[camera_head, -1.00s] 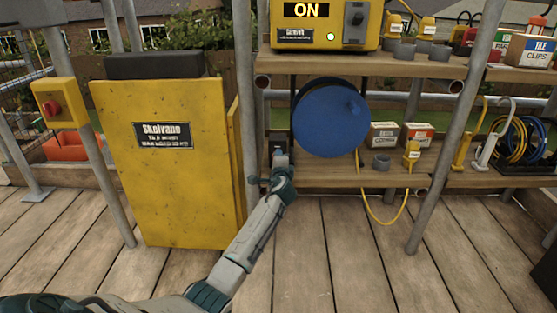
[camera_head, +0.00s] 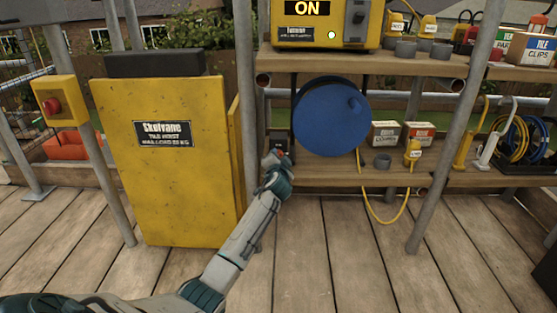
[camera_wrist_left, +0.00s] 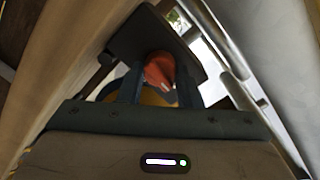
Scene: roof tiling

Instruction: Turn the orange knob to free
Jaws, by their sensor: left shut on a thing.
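The orange knob (camera_wrist_left: 158,72) shows between the two dark fingers of my left gripper (camera_wrist_left: 155,86) in the left wrist view. A dark plate or box (camera_wrist_left: 185,55) is behind the knob. The fingers are shut on the knob and hide part of it. In the head view my left gripper (camera_head: 276,158) is just left of and below the blue reel (camera_head: 332,116), at a small dark box (camera_head: 281,142) by the lower shelf. The knob is barely visible there, and its marking cannot be read. My right gripper is out of view.
A yellow unit (camera_head: 318,18) reading ON, with a green lamp, sits on the upper shelf. A yellow cabinet (camera_head: 165,190) and a scaffold pole (camera_head: 246,90) stand left of the gripper. A yellow hose (camera_head: 378,217) hangs right. The plank floor (camera_head: 330,260) is clear.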

